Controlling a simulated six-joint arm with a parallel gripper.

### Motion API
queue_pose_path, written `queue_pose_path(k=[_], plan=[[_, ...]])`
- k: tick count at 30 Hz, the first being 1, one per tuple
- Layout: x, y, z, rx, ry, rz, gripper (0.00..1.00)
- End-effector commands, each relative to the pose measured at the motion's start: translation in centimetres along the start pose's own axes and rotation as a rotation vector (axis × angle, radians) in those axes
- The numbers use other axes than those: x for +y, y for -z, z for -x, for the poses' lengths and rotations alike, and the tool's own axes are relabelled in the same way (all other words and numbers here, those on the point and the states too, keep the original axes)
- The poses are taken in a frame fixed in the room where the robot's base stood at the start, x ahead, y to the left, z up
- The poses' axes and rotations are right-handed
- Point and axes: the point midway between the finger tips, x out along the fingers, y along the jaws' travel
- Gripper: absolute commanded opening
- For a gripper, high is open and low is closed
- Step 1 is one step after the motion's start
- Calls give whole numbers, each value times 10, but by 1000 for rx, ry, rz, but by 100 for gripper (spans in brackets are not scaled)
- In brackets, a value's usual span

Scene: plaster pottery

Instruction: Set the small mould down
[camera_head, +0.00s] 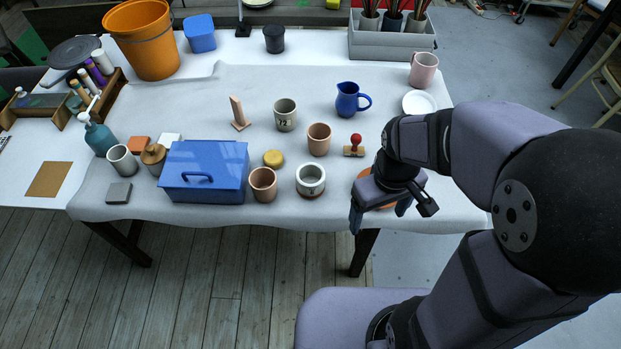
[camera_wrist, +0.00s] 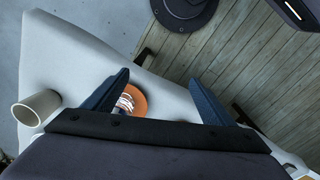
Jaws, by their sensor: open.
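My gripper (camera_head: 379,211) is open above the front right edge of the table. In the wrist view its two fingers (camera_wrist: 158,78) are spread wide with nothing held between them. A small white piece with dark bands (camera_wrist: 125,103) sits on a round orange disc (camera_wrist: 139,106), partly hidden by the left finger. It looks like the small mould, but I cannot tell for sure. In the head view my gripper covers it, and only bits of the orange disc (camera_head: 363,174) show.
A white cup (camera_head: 311,180), pink cups (camera_head: 263,185) and a blue box (camera_head: 205,172) stand left of my gripper. A small red-topped stamp (camera_head: 354,146), blue jug (camera_head: 351,99) and white saucer (camera_head: 419,103) lie behind. The table's front edge is close.

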Motion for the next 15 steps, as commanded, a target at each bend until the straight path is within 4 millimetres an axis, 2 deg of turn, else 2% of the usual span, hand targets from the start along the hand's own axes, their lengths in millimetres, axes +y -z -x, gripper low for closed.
queue_pose_path(k=[8,15], plan=[[-10,47,9,-6,-21,446,78],[-35,109,10,-19,-52,1055,78]])
